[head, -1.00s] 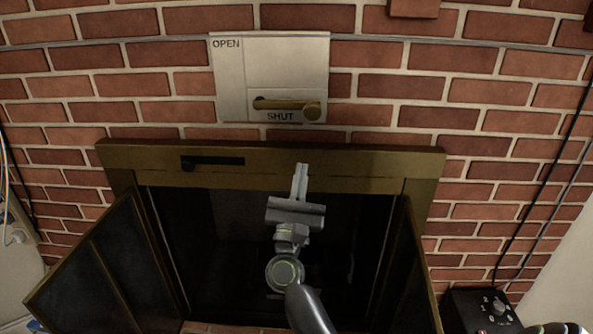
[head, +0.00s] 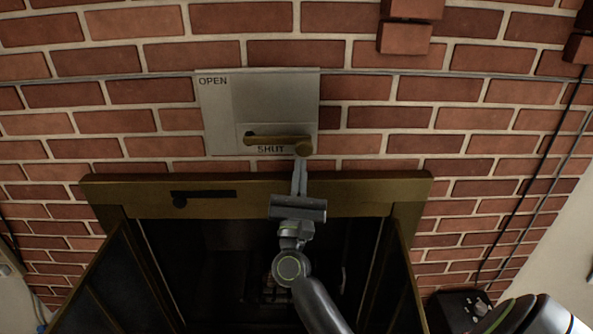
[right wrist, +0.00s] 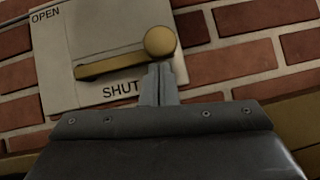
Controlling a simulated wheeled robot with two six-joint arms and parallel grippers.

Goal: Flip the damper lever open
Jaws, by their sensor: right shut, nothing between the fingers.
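The brass damper lever (head: 275,141) lies level on a pale plate (head: 217,120) on the brick wall, its round end to the right. The plate reads OPEN at its upper left and SHUT just under the lever. The lever also shows in the right wrist view (right wrist: 115,67), with its round knob at the right end. My right gripper (head: 301,162) is shut and empty, its tips just below the round end in the picture. I cannot tell whether they touch it. My left gripper is not in view.
The brass fireplace frame (head: 350,191) runs below the plate, with a dark slider (head: 205,194) on its left. Its dark doors (head: 95,290) stand open. Bricks (head: 404,38) jut out at upper right. A black box with knobs (head: 462,306) sits at lower right.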

